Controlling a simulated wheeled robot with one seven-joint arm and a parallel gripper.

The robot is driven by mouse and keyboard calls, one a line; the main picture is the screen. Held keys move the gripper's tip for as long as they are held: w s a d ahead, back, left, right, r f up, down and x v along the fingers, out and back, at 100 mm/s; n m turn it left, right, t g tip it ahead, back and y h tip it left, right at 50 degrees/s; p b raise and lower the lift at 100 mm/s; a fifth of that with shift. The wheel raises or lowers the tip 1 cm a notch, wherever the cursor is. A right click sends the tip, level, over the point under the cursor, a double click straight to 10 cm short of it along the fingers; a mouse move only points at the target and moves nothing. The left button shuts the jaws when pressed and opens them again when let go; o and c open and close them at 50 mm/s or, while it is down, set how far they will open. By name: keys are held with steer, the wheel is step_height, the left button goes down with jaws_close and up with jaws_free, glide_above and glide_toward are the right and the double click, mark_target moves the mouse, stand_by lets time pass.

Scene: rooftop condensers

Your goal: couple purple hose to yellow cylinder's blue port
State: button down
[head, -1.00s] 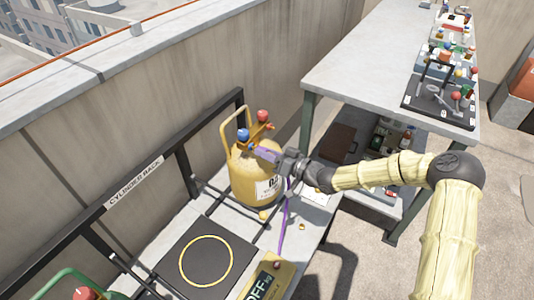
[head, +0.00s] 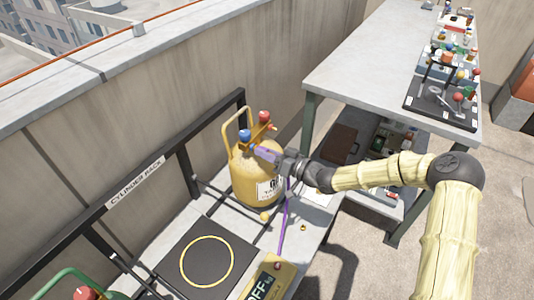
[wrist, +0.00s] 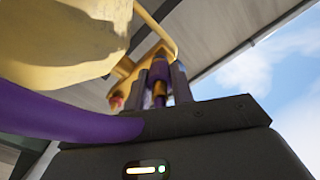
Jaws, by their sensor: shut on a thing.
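The yellow cylinder (head: 251,176) stands upright on the rack shelf, with a blue knob (head: 245,135) and a red knob (head: 264,116) on top. My gripper (head: 277,158) is at its upper right side, shut on the end of the purple hose (head: 284,222). The purple hose end (head: 266,154) points at the fittings beneath the blue knob. The wrist view shows the hose end (wrist: 159,72) between my fingers, close to the cylinder's yellow valve body (wrist: 126,70). I cannot tell whether the hose end touches the port or is seated on it. The hose hangs down from my gripper.
A green cylinder (head: 75,278) stands at the lower left. A grey bench (head: 375,60) with several items is at the back right.

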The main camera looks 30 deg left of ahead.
steer(key=shift+a, duration=0.25)
stand_by(0.4)
steer(key=c, duration=1.1)
jaws_free()
steer(key=shift+d, duration=0.15)
steer(key=d, duration=0.4)
steer(key=d+p, duration=0.1)
steer(key=d, duration=0.2)
steer(key=shift+s+d, duration=0.1)
steer(key=shift+s, duration=0.2)
